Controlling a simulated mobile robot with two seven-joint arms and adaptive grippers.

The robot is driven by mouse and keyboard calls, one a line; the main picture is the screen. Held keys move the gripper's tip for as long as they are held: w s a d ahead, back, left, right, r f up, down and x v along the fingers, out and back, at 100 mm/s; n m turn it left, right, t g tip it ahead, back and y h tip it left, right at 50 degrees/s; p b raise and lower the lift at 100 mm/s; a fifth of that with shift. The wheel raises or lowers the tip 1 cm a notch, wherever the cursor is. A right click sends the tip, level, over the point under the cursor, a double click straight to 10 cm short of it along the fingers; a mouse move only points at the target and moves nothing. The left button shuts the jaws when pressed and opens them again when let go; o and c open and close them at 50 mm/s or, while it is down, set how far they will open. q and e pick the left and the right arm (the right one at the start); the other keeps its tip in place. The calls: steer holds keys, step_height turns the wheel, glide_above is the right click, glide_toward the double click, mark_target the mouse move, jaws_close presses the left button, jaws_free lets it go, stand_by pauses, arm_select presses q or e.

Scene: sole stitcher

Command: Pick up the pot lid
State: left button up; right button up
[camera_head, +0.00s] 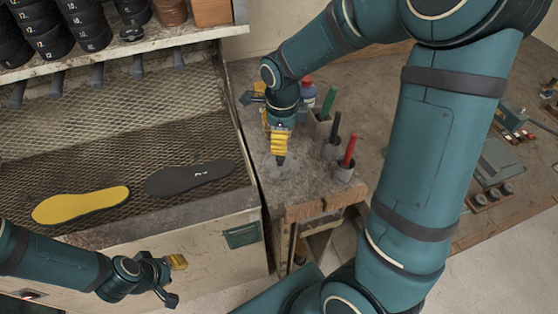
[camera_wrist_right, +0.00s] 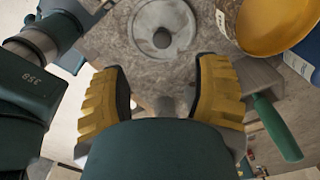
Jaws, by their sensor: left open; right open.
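The pot lid (camera_wrist_right: 162,30) looks like a grey disc with a dark round knob. It lies on the worn bench top, ahead of my right gripper (camera_wrist_right: 160,95) in the right wrist view. That gripper is open, its yellow-padded fingers apart with nothing between them. In the head view my right gripper (camera_head: 280,158) points down over the bench, and the grey lid (camera_head: 270,166) is faint and partly hidden beneath it. My left gripper (camera_head: 174,280) is open and empty in front of the cabinet at the lower left.
Pots with green, black and red-handled tools (camera_head: 346,165) stand right of my right gripper. A yellow-filled round container (camera_wrist_right: 275,22) and a blue bottle (camera_head: 308,94) are close by. Yellow (camera_head: 82,204) and black (camera_head: 190,178) insoles lie on the mesh at left.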

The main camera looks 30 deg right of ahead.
mark_target(280, 158)
step_height(280, 158, down, 4)
steer(key=shift+r, duration=0.15)
steer(key=shift+w+a+f, duration=0.1)
steer(key=shift+w+f, duration=0.05)
steer(key=shift+f, duration=1.25)
steer(key=shift+w+f, duration=0.15)
steer(key=shift+f, duration=1.2)
jaws_close()
